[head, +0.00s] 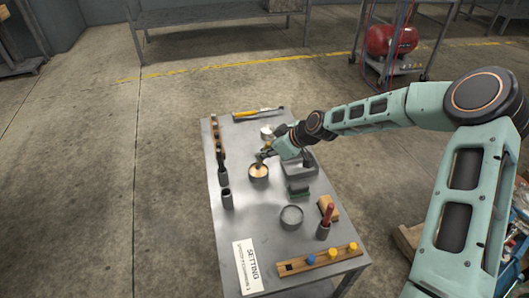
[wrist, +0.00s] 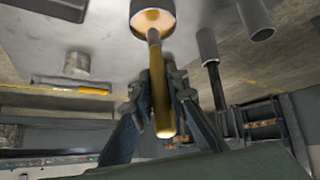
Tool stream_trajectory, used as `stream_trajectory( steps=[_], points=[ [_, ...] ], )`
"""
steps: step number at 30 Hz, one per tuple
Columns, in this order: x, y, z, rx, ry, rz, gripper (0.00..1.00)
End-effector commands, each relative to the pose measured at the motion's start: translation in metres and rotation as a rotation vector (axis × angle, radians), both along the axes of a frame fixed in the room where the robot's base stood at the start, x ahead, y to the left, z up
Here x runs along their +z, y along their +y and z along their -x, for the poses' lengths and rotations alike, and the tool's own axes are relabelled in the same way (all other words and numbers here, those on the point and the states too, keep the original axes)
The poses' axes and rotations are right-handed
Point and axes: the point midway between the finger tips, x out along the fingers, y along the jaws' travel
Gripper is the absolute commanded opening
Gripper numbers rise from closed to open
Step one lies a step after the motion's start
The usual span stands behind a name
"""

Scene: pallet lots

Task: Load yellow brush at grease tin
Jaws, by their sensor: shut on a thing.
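My gripper (head: 265,154) is over the back middle of the metal table. It is shut on the yellow brush (wrist: 161,95), whose handle shows between the fingers (wrist: 162,88) in the wrist view. The brush's far end reaches the grease tin (head: 259,180), a round tin with tan grease inside. In the wrist view the tin (wrist: 136,6) is at the top, and the brush end overlaps its opening. I cannot tell how deep the bristles are in the grease.
An open grey tin (head: 291,217), a red-handled tool in a cup (head: 325,228) and a wooden strip with coloured knobs (head: 318,260) stand toward the front. Dark holders (head: 227,200) line the left edge. A yellow-handled tool (head: 258,113) lies at the back. A printed sheet (head: 247,280) lies front left.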

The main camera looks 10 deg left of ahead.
Motion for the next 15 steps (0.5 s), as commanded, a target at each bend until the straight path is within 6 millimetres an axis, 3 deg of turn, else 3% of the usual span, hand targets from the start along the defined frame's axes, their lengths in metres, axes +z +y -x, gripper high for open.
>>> stream_trajectory(
  steps=[15],
  points=[
    [-0.0065,0.0,0.0,0.0,0.0,0.0,0.0]
  ],
)
